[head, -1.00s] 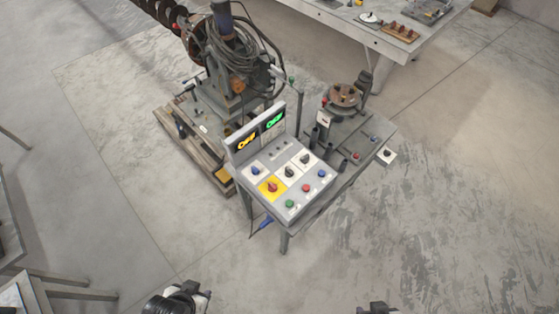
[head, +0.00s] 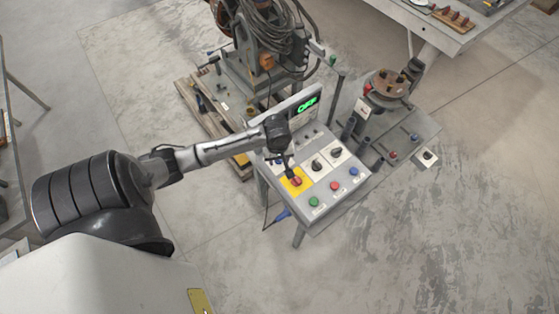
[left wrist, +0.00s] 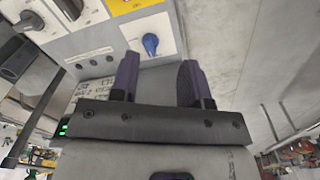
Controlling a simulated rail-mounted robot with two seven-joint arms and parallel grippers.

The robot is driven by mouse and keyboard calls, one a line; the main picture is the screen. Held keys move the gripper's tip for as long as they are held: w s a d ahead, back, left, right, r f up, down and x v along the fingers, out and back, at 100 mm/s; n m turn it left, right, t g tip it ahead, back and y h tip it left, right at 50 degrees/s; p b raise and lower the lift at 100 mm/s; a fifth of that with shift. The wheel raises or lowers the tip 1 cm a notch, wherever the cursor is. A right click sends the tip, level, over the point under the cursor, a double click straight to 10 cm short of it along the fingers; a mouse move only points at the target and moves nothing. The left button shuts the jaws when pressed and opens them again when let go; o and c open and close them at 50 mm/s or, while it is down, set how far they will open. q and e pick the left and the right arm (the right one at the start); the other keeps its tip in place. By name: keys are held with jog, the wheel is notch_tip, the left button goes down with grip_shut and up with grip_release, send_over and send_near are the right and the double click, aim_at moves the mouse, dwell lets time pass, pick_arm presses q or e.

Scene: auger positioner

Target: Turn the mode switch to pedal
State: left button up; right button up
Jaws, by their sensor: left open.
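The grey control panel (head: 330,192) carries several knobs and buttons. Two black rotary knobs sit on white plates, one at the near side (head: 317,165) and one farther right (head: 336,153). Their labels are too small to read, so I cannot tell which is the mode switch. My left gripper (head: 283,162) is over the panel's left part, fingers pointing down and open. In the left wrist view, a blue knob (left wrist: 150,43) on a white plate lies ahead of the open, empty fingers (left wrist: 160,66). The arm hides this knob in the head view.
A red knob on a yellow plate (head: 296,182) is close beside the gripper. Green (head: 314,201), red (head: 334,186) and blue (head: 354,171) buttons line the front. A green-lit display (head: 308,104) stands behind.

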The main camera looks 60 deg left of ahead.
pick_arm(q)
jog(key=w+a+n+b, duration=0.2)
jog(key=w+a+n, duration=0.25)
jog(key=a, duration=0.25)
jog(key=shift+n, duration=0.45)
jog(key=f, duration=0.7)
jog(key=s+f, duration=0.1)
jog(key=f, duration=0.3)
jog(key=shift+d+f, duration=0.15)
jog(key=shift+d, duration=0.05)
jog(key=shift+f+b, duration=0.3)
jog(key=shift+f, duration=0.65)
jog(key=shift+c, duration=0.3)
grip_shut()
